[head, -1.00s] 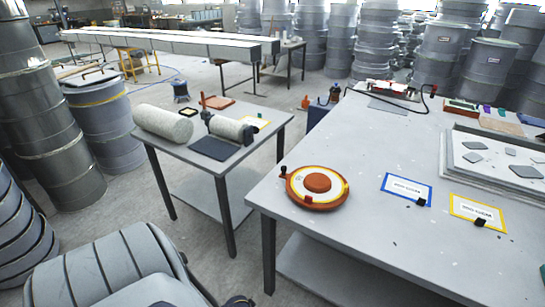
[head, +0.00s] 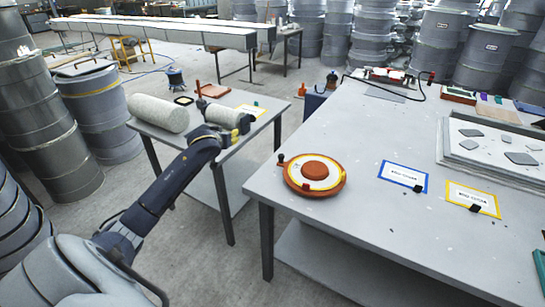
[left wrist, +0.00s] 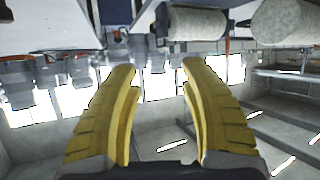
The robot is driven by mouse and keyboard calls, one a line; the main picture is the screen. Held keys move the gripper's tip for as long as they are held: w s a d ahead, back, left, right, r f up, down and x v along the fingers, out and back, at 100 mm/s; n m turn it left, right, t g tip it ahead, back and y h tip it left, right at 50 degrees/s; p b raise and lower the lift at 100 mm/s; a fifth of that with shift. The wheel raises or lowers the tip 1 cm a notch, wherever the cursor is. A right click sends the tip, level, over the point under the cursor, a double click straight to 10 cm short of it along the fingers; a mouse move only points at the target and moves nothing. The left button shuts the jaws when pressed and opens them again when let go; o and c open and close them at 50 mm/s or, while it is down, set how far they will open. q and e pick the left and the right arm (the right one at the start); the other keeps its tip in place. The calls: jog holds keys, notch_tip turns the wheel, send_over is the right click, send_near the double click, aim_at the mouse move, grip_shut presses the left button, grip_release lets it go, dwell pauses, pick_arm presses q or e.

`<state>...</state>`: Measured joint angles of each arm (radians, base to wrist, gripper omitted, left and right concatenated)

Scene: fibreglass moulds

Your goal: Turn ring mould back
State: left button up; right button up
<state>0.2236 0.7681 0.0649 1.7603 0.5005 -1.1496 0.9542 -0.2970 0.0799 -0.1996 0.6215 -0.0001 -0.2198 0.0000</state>
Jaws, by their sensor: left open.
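The ring mould (head: 330,184) is a round orange piece with a pale ring and an orange raised centre. It lies flat near the left edge of the large grey table (head: 375,235), with a small dark knob at its upper left. My left gripper (head: 245,123) is over the small side table, left of the mould and apart from it, in front of the shorter pale roll. In the left wrist view its yellow fingers (left wrist: 158,70) are spread with nothing between them. My right gripper is not in view.
The small table (head: 208,160) carries a long pale roll (head: 158,113) and a shorter roll (head: 218,114). Blue-framed (head: 403,177) and yellow-framed (head: 472,199) cards lie right of the mould. A white tray (head: 455,153) stands further right. The large table's front is clear.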

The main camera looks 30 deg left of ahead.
aim_at(280, 156)
pick_arm(q)
jog(key=s+d+f+m+t+h, duration=0.1)
jog(key=s+d+f+m+h, duration=0.1)
jog(key=d, duration=0.8)
jog(key=s+d+f+m+t+h, duration=0.1)
jog(key=s+d+f+m+h, duration=0.1)
jog(key=d, duration=0.8)
jog(key=shift+g, duration=0.3)
jog(key=x, duration=1.7)
jog(key=shift+w+r, duration=0.15)
jog(key=shift+w, duration=0.05)
jog(key=shift+c, duration=0.5)
grip_shut()
